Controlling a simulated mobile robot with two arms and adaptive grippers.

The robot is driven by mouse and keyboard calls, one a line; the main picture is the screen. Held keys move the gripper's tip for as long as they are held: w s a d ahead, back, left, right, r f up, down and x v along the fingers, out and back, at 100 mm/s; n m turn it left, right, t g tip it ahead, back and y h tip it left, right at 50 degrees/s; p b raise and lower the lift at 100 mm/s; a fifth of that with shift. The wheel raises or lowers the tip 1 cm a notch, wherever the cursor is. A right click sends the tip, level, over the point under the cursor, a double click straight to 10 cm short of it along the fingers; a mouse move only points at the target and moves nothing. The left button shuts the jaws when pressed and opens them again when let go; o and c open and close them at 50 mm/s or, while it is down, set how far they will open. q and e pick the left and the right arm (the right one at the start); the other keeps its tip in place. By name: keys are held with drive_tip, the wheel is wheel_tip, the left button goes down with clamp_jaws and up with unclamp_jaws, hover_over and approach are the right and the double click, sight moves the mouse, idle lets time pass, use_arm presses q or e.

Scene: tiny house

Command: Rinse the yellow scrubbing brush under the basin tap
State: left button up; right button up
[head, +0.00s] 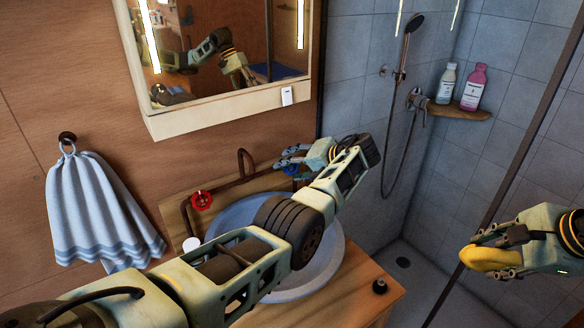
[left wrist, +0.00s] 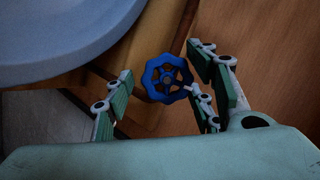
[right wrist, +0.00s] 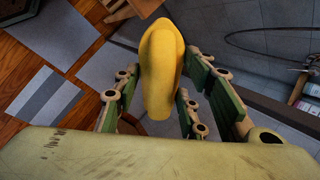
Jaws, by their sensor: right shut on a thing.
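The yellow scrubbing brush (head: 487,258) is in my right gripper (head: 492,250), off to the right of the basin. In the right wrist view the brush (right wrist: 160,70) stands up between the fingers; its bristles are not seen. The blue-grey basin (head: 333,258) is partly hidden by my left arm. The dark curved tap (head: 245,160) rises behind it. My left gripper (head: 286,160) is open at the blue tap handle (head: 291,170). In the left wrist view the blue handle (left wrist: 166,78) sits between the spread fingers, with small gaps. No water is visible.
A red tap handle (head: 201,200) is left of the tap. A mirror cabinet (head: 225,100) hangs above. A striped towel (head: 95,210) hangs left. The glass shower edge (head: 510,175) stands near my right arm.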

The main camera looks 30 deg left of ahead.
use_arm(q)
drive_tip(key=shift+d+r, duration=0.1)
drive_tip(key=v, duration=1.1)
drive_tip(key=shift+d, duration=0.45)
drive_tip(key=shift+w, duration=0.1)
